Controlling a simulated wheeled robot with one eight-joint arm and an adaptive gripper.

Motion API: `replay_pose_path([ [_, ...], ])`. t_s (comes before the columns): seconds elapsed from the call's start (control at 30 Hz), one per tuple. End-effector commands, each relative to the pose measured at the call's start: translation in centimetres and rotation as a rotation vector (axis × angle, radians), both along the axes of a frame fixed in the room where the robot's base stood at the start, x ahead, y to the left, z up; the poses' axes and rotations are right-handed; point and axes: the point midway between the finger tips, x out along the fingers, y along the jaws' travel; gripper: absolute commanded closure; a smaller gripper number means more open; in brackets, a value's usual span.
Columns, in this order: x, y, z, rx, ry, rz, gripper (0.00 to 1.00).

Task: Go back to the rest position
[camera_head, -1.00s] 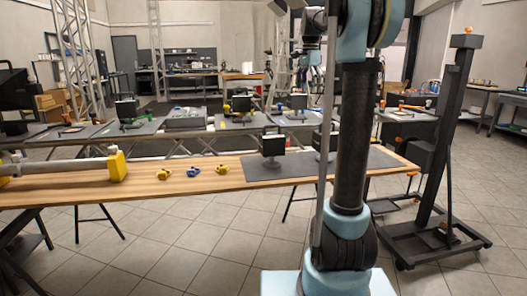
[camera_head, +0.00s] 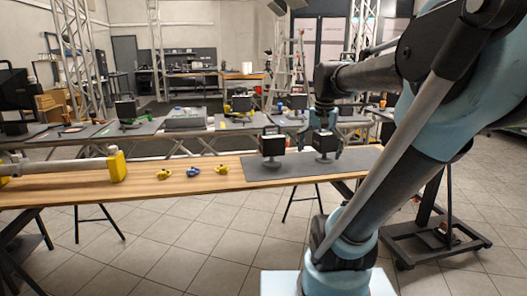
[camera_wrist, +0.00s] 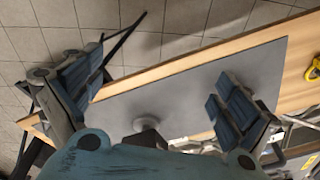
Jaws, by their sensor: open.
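My gripper (camera_head: 321,151) hangs over the right part of the grey mat (camera_head: 352,163) on the wooden table. Its blue-padded fingers are spread wide on either side of a black box-shaped device (camera_head: 323,142) on a round base. In the wrist view, my gripper (camera_wrist: 160,82) shows two separated fingers with the mat (camera_wrist: 200,75) beyond. The round base (camera_wrist: 150,103) shows between them, and the device is partly hidden by my wrist. I cannot tell whether a finger touches it. A second black device (camera_head: 272,145) stands to the left on the mat.
Two yellow pieces (camera_head: 164,174) and a blue piece (camera_head: 193,172) lie on the wooden table (camera_head: 120,192). A dark wheeled stand (camera_head: 440,235) is at the right.

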Motion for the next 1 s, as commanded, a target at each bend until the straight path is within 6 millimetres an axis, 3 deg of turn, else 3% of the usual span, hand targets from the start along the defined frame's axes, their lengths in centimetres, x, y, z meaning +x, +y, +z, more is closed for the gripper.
replay_pose_path([
  [0.03, -1.6, 0.0, -1.6, -0.005, -0.005, 0.038, 0.04],
  [0.3, -8.4, 0.0, -9.9, -0.040, -0.037, 0.262, 0.04],
  [0.5, -11.9, -0.1, -15.2, -0.063, -0.055, 0.392, 0.04],
  [0.7, -13.2, 0.1, -17.4, -0.074, -0.062, 0.450, 0.04],
  [1.0, -13.3, 0.1, -17.5, -0.075, -0.063, 0.453, 0.04],
])
